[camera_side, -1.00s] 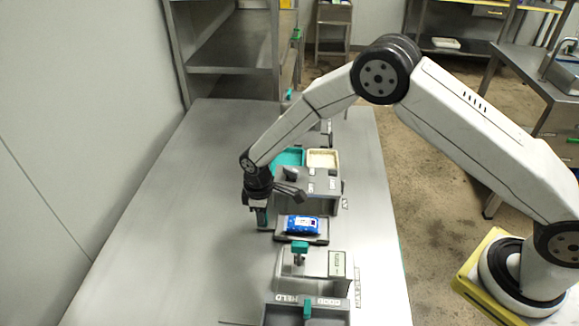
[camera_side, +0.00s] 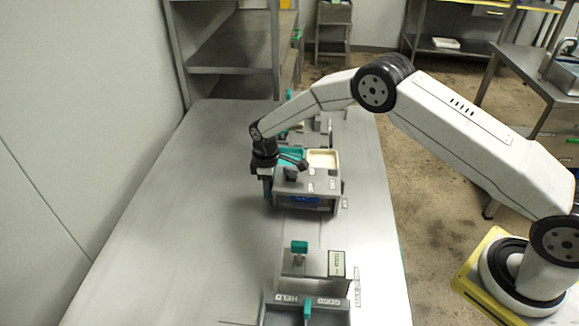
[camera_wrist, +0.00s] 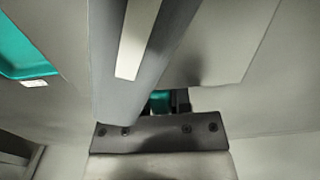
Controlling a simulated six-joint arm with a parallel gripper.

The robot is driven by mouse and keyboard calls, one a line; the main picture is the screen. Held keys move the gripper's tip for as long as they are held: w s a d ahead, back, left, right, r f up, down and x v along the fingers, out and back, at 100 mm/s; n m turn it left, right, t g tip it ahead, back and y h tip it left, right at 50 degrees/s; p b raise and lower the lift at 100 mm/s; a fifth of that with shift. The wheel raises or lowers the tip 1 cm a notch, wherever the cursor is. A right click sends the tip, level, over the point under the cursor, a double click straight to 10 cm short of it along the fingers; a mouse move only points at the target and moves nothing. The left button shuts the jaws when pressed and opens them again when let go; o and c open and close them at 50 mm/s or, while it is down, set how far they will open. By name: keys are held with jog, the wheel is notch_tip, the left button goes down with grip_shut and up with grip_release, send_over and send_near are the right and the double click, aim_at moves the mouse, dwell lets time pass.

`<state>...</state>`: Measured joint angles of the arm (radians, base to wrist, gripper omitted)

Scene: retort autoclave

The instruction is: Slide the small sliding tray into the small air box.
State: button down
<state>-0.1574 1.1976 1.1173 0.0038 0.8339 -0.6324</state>
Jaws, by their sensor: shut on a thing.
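The small air box (camera_side: 322,186) is a grey box in the middle of the bench, with an opening in its near side. The small sliding tray (camera_side: 304,208), a dark flat tray, sits in that opening, mostly under the box's top. A blue packet (camera_side: 304,199) on it shows only as a strip. My gripper (camera_side: 267,188) is low at the box's left side, shut on the tray's teal grip. The fingers are partly hidden. In the wrist view a bit of teal (camera_wrist: 160,101) shows beyond a dark plate with screws.
A teal bin (camera_side: 291,156) and a cream bin (camera_side: 323,158) sit behind the box's front part. Nearer stands a grey fixture with a teal knob (camera_side: 299,247) and a small display (camera_side: 337,264). The bench (camera_side: 185,220) is clear at left.

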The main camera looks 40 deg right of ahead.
jog(key=c, duration=0.6)
grip_release()
jog(key=shift+w+d+r, duration=0.1)
jog(key=shift+w+d, duration=0.15)
jog(key=shift+w, duration=0.05)
jog(key=shift+o, duration=0.2)
jog(key=shift+s, duration=0.1)
jog(key=shift+a, duration=0.1)
jog(key=shift+r, duration=3.85)
jog(key=shift+r, duration=0.1)
